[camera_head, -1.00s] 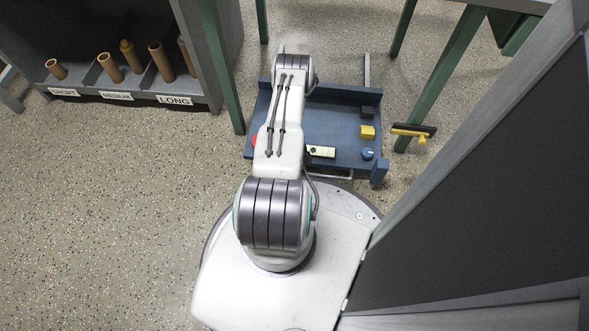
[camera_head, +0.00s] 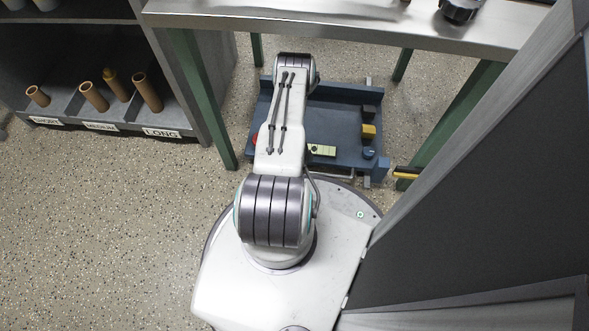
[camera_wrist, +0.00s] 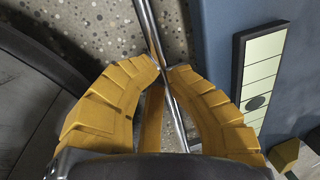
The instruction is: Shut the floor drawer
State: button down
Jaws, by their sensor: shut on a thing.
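The floor drawer (camera_head: 338,128) is a blue open tray low on the floor, in front of and partly beneath the metal table. Its thin metal bar handle (camera_wrist: 146,22) crosses the wrist view, with the drawer's blue front to its right. My gripper (camera_wrist: 163,70) has yellow ribbed fingers shut around this bar. In the head view my arm covers the drawer's left part and hides my gripper. A yellow block (camera_head: 369,131), a blue knob (camera_head: 369,153) and a pale strip with a dark dot (camera_head: 322,151) are on the drawer.
The metal table (camera_head: 340,28) stands ahead on green legs, one leg (camera_head: 195,100) left of the drawer. A shelf with labelled bins and brown tubes (camera_head: 147,92) is at left. A dark grey panel (camera_head: 480,200) stands close on the right. Floor at left is clear.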

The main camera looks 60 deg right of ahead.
jog(key=shift+d+f, duration=0.15)
jog(key=shift+f, duration=0.05)
jog(key=c, duration=1.4)
grip_release()
jog(key=shift+d, duration=0.1)
jog(key=shift+o, duration=0.2)
jog(key=shift+r, duration=0.1)
